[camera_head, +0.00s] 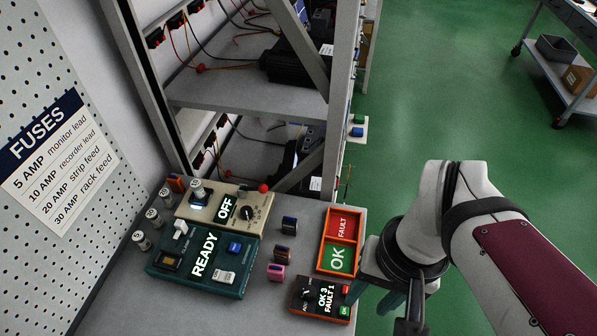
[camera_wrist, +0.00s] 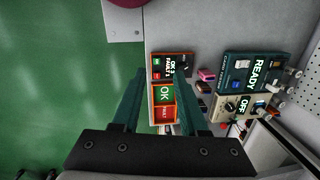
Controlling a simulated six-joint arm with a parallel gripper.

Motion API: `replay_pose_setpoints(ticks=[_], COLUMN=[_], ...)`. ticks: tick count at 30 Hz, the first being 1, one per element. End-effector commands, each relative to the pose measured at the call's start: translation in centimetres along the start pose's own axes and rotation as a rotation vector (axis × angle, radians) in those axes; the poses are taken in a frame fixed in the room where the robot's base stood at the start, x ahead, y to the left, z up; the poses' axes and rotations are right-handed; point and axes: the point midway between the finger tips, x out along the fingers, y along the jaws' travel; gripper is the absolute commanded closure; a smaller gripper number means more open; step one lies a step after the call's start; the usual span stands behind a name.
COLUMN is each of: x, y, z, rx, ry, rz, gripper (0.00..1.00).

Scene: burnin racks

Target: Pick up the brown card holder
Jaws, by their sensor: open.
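A small brown block that looks like the brown card holder (camera_head: 282,255) stands on the grey bench, between a dark blue one (camera_head: 289,225) and a pink one (camera_head: 275,272). In the wrist view the brown holder (camera_wrist: 203,87) is small and dark, right of the fingers. My gripper (camera_head: 378,294) is at the bench's right edge, right of the holder and apart from it. In the wrist view my gripper (camera_wrist: 161,74) has its two teal fingers spread and empty, with the orange OK/FAULT tray (camera_wrist: 151,100) showing between them.
A teal READY box (camera_head: 190,287) and a beige OFF box (camera_head: 205,209) stand left. A metal rack (camera_head: 245,98) rises behind. A pegboard (camera_head: 90,230) bounds the left.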

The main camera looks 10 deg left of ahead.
Motion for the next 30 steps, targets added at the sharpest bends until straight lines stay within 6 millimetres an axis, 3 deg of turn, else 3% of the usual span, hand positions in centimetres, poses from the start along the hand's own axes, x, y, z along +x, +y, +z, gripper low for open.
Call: replay_pose_setpoints(ticks=[1, 3, 6, 9, 11, 14, 21, 30], x=[0.0, 0.7, 3.2, 5.7, 6.7, 8.5, 15.0, 19.9], y=[-2.2, -6.0, -11.9, -16.4, -17.8, -18.3, -16.7, -16.4], z=[-2.8, -6.7, -10.3, -11.8, -12.2, -12.4, -12.7, -13.3], rx=[-0.231, -0.586, -1.023, -1.318, -1.414, -1.468, -1.462, -1.46], ry=[-0.022, -0.044, -0.079, -0.106, -0.116, -0.123, -0.125, -0.123], rz=[0.038, 0.09, 0.153, 0.194, 0.207, 0.215, 0.213, 0.213], gripper=[0.57, 0.57, 0.57, 0.57, 0.57, 0.57, 0.57, 0.57])
